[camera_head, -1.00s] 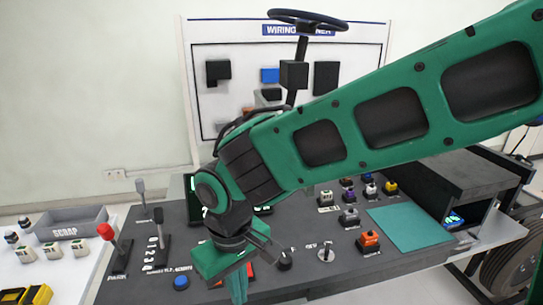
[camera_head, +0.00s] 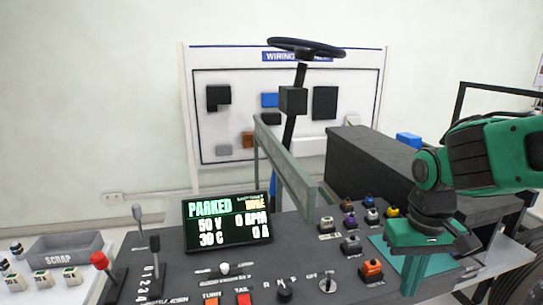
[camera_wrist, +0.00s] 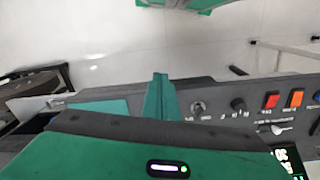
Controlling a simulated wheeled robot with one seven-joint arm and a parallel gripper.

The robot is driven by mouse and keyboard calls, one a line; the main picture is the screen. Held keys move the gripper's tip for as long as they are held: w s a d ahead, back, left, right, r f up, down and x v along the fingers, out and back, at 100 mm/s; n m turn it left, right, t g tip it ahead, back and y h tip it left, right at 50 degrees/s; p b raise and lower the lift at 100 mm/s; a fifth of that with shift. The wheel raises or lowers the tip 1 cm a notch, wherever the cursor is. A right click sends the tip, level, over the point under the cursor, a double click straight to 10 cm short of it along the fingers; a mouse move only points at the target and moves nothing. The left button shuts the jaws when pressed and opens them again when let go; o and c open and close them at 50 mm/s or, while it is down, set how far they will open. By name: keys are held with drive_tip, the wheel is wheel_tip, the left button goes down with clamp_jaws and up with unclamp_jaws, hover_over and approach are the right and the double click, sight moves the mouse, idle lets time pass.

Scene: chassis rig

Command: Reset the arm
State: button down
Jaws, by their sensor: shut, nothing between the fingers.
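My green arm comes in from the right edge in the head view. My gripper (camera_head: 411,282) points down over the right part of the dark console, by the teal mat (camera_head: 385,246). Its fingers are together with nothing between them. In the wrist view the closed green fingers (camera_wrist: 160,97) stand in front of the console edge, with floor beyond. The gripper's body hides part of the mat and the console's right end.
The console carries a lit display (camera_head: 228,221) reading PARKED, levers (camera_head: 155,262) at left, a steering wheel (camera_head: 305,47), an orange-topped block (camera_head: 371,270) left of my gripper, and several small blocks. A dark box (camera_head: 370,170) stands behind. A scrap bin (camera_head: 66,250) is at far left.

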drive_tip(key=s+d+m, duration=0.6)
drive_tip(key=s+d, duration=0.6)
drive_tip(key=d, duration=0.1)
drive_tip(key=shift+s+f+y, duration=0.25)
drive_tip(key=shift+s+y, duration=0.05)
drive_tip(key=shift+s, duration=0.05)
drive_tip(key=shift+w+d+f, duration=0.1)
drive_tip(key=shift+w+f, duration=0.15)
drive_tip(key=shift+w, duration=0.4)
